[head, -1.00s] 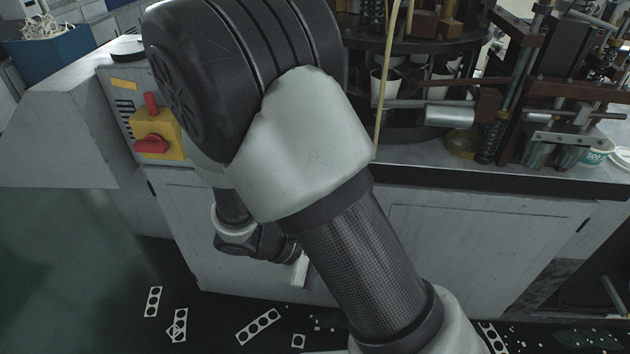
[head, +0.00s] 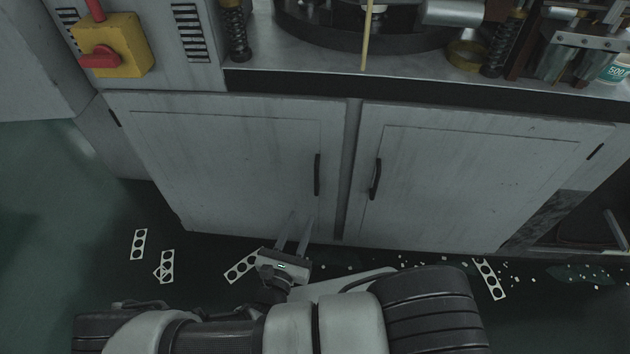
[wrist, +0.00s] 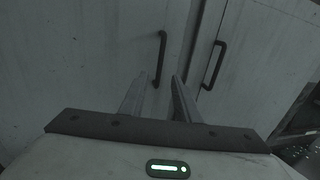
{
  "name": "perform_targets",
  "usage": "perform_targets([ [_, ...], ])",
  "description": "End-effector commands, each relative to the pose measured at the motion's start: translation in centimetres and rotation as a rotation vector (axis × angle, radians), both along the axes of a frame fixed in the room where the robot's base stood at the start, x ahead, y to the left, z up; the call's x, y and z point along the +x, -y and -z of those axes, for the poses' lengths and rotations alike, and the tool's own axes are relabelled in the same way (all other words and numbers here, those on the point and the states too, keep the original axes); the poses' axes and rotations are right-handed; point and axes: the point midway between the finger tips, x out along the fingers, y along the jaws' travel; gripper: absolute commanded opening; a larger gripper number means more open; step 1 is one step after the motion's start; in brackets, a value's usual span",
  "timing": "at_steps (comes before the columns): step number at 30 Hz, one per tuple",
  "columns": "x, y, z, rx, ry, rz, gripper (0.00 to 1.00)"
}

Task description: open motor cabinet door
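The grey cabinet has two shut doors side by side. The left door (head: 235,165) has a dark vertical bar handle (head: 317,175) near its right edge. The right door (head: 480,185) has a similar handle (head: 375,179) near its left edge. I cannot tell which one is the motor cabinet door. My gripper (head: 300,219) is open and empty, low in front of the left door, below and slightly left of its handle. In the wrist view, the left handle (wrist: 162,55) lies ahead, its lower end between my fingers (wrist: 159,80); the right handle (wrist: 214,65) is further right.
A machine with a round dark base (head: 370,35) stands on the worktop above the doors. A yellow switch box with a red knob (head: 112,45) is at upper left. Punched strips (head: 139,244) and scraps lie on the floor. Open floor is at left.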

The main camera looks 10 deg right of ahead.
Motion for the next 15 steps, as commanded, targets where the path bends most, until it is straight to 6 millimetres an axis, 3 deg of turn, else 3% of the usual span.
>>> perform_targets([
  [15,9.7,5.6,0.1,-0.001,0.002,0.006,0.30],
])
